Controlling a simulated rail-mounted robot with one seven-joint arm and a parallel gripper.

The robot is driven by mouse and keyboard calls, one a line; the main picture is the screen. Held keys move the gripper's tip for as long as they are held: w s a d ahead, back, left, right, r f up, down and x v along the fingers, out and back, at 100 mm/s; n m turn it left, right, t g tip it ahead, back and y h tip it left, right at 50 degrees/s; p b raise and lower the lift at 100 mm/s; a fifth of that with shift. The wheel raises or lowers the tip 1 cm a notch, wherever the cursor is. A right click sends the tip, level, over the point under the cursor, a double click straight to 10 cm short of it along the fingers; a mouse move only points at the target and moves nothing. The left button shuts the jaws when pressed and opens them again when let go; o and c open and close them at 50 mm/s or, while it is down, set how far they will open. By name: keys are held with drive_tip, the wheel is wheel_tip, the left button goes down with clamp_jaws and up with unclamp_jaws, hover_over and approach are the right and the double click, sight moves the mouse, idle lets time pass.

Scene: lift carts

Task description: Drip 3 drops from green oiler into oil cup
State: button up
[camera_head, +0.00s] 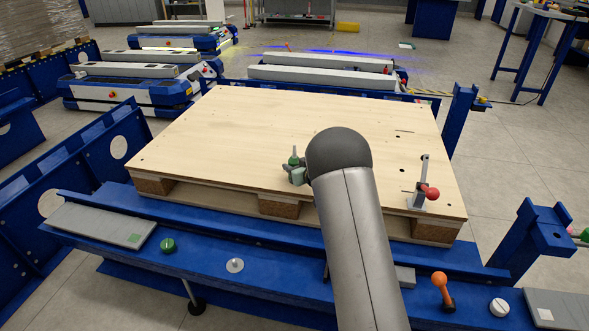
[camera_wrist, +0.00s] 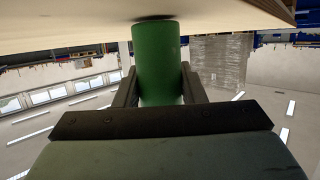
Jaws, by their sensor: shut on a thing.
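The green oiler (camera_wrist: 157,60) is a plain green cylinder between the two dark fingers of my gripper (camera_wrist: 158,72) in the wrist view. My gripper is shut on it. A small round silver fitting (camera_head: 235,265) on the blue front rail may be the oil cup; I cannot tell for sure.
The wooden board (camera_head: 230,130) is mostly clear. A red-knobbed toggle clamp (camera_head: 422,190) stands at its right. A green knob (camera_head: 168,245), an orange-handled item (camera_head: 441,288) and a white knob (camera_head: 499,307) are on the blue rail (camera_head: 200,262). My arm hides part of the rail.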

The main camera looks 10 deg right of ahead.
drive_tip(key=shift+f, duration=0.2)
drive_tip(key=o, duration=1)
drive_tip(key=shift+a, duration=0.1)
